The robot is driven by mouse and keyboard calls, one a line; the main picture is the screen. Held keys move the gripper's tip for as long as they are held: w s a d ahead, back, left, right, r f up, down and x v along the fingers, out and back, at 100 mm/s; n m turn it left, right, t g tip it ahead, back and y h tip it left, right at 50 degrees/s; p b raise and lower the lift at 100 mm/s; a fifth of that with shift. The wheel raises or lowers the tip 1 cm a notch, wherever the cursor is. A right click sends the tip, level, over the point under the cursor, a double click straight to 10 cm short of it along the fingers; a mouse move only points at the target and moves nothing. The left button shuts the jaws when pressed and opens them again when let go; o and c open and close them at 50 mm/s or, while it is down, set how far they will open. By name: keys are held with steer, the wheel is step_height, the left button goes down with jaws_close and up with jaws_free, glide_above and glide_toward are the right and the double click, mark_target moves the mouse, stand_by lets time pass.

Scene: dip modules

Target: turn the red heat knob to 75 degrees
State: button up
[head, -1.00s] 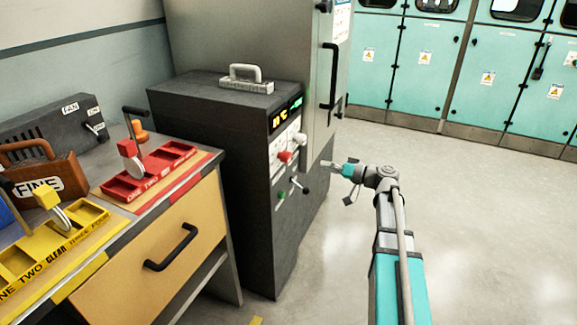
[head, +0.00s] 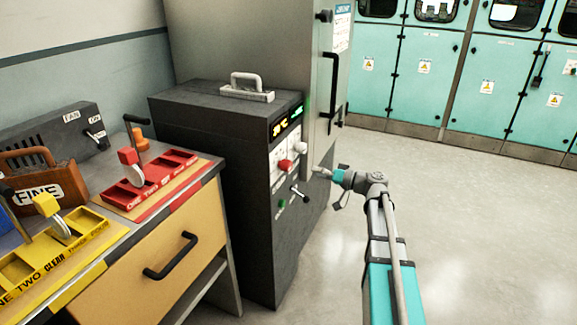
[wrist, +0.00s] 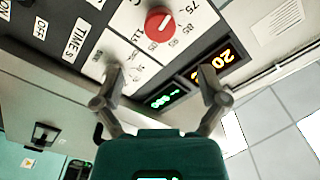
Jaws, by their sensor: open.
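The red heat knob (head: 286,165) is on the front panel of the dark cabinet, and it also shows at the top of the wrist view (wrist: 159,20). A pale mark is on its face, and printed numbers including 75 surround it. An orange display (wrist: 222,61) beside it reads 20. My gripper (head: 316,169) is in front of the panel, to the right of the knob in the head view. In the wrist view its two fingers (wrist: 162,80) are spread and empty, and the knob lies beyond them, apart from both.
A white knob (head: 300,147) sits next to the red one. A lever (head: 299,192) and green button (head: 281,203) are lower on the panel. A workbench (head: 165,250) with red and yellow trays stands left. The floor (head: 470,230) at right is clear.

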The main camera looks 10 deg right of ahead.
mark_target(291, 166)
steer(key=x, duration=1)
steer(key=shift+a, duration=0.1)
steer(key=c, duration=1.1)
steer(key=shift+c, duration=0.2)
steer(key=shift+m, duration=0.5)
steer(key=m, duration=0.3)
steer(key=shift+f+m, duration=0.1)
steer(key=shift+m, duration=1.8)
